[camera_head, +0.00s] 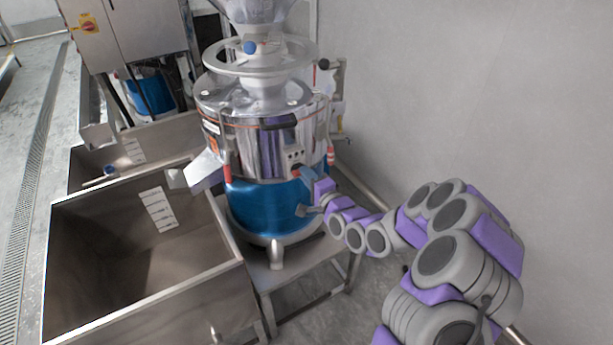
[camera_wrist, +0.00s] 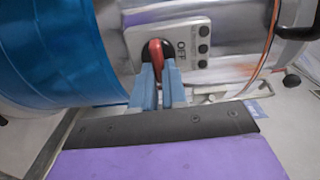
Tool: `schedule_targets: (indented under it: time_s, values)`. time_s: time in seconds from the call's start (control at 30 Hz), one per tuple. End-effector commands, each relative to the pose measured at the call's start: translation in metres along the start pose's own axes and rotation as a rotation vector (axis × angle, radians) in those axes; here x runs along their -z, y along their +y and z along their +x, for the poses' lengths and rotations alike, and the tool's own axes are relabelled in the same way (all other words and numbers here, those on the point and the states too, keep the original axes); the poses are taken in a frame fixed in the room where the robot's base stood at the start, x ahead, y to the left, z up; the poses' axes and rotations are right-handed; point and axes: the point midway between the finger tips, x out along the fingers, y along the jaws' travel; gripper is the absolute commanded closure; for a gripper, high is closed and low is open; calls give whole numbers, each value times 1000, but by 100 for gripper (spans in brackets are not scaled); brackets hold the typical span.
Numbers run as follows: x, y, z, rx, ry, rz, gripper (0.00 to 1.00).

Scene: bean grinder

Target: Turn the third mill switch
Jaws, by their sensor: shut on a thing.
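The mill (camera_head: 245,150) is a shiny steel drum over a blue base in the head view. Its switch panel (camera_head: 293,153) is on the drum's right front. In the wrist view the switch panel (camera_wrist: 190,36) is a pale plate with "OFF" lettering and a red knob (camera_wrist: 156,50) on a dark round seat. My gripper (camera_wrist: 158,70) has its two blue fingers shut on the red knob, one on either side.
An open steel bin (camera_head: 235,277) stands left of the mill, below its chute (camera_head: 203,172). The mill rests on a metal stand (camera_head: 310,250). Another machine with a blue drum (camera_head: 148,95) is behind left. A grey wall (camera_head: 460,90) bounds the right side.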

Motion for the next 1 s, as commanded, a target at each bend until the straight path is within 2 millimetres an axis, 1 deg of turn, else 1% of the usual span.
schedule_targets:
  time_s: [0.03, 0.23, 0.63, 0.67, 0.7, 0.9, 1.0]
  values:
    - [2, 3, -1, -6, 5, 15, 100]
    - [2, 4, -1, -7, 5, 48, 100]
    - [3, 5, -1, -9, 5, 54, 100]
    - [3, 5, -1, -9, 5, 54, 85]
    - [3, 5, -1, -9, 5, 54, 82]
    - [1, 3, -1, -5, 3, 51, 62]
    - [0, 2, -1, -4, 2, 49, 62]
